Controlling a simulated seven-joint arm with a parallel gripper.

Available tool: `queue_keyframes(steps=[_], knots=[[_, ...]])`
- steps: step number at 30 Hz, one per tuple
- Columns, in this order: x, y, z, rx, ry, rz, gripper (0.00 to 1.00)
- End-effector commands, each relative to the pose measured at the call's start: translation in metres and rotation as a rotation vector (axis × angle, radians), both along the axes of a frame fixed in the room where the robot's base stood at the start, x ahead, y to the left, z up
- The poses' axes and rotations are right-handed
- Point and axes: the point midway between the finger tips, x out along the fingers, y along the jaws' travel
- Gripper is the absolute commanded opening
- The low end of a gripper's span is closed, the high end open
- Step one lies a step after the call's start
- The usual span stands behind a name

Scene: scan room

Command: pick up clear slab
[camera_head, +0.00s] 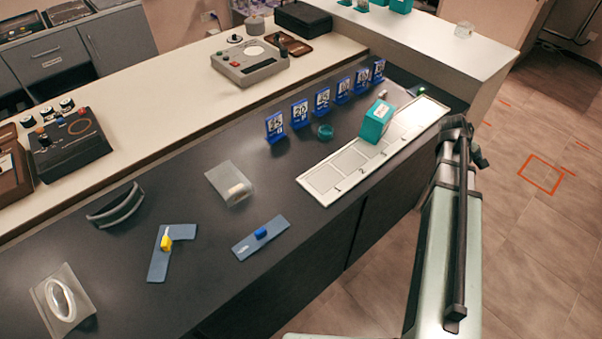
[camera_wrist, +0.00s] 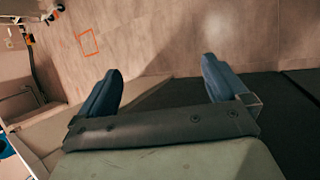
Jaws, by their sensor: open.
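Two clear, see-through pieces lie on the dark counter in the head view, and I cannot tell for sure which is the clear slab. One is a translucent block (camera_head: 230,183) with a pale rounded part, near the counter's middle. The other is a flat clear piece (camera_head: 63,300) with a whitish oval ring, at the near left. My gripper (camera_wrist: 162,66) shows in the wrist view with its two blue fingers wide apart and nothing between them. It faces the floor, and neither clear piece is in that view. In the head view my arm is at the right, away from both pieces.
Two blue-grey plates (camera_head: 158,268) (camera_head: 246,246) and a dark curved piece (camera_head: 117,206) lie near the clear pieces. Blue number cards (camera_head: 274,126) stand behind a pale numbered tray (camera_head: 325,184) with a teal box (camera_head: 376,121). A raised light counter (camera_head: 170,98) runs behind.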

Motion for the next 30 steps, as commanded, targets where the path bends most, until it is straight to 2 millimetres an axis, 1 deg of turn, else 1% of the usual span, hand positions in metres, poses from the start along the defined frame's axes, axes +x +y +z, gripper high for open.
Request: queue_keyframes(steps=[1,3,7,11,14,15,16,20,21,23,24,26,27,29,30], knots=[[0.006,-0.01,0.018,-0.02,-0.007,0.008,1.0],[0.01,-0.019,0.039,-0.043,-0.01,0.021,1.0],[0.016,-0.028,0.072,-0.077,-0.016,0.042,1.0],[0.024,-0.026,0.099,-0.097,-0.029,0.059,1.0],[0.034,-0.011,0.119,-0.098,-0.049,0.076,1.0],[0.039,0.0,0.127,-0.094,-0.062,0.082,1.0],[0.042,0.009,0.13,-0.087,-0.069,0.087,1.0],[0.054,0.05,0.137,-0.049,-0.104,0.101,1.0],[0.058,0.065,0.138,-0.034,-0.115,0.104,1.0],[0.063,0.09,0.138,-0.009,-0.131,0.111,1.0],[0.066,0.108,0.139,0.01,-0.142,0.115,1.0],[0.07,0.136,0.139,0.041,-0.156,0.121,1.0],[0.071,0.156,0.139,0.063,-0.166,0.124,1.0],[0.073,0.184,0.14,0.094,-0.178,0.129,1.0],[0.074,0.203,0.141,0.115,-0.185,0.134,1.0]])
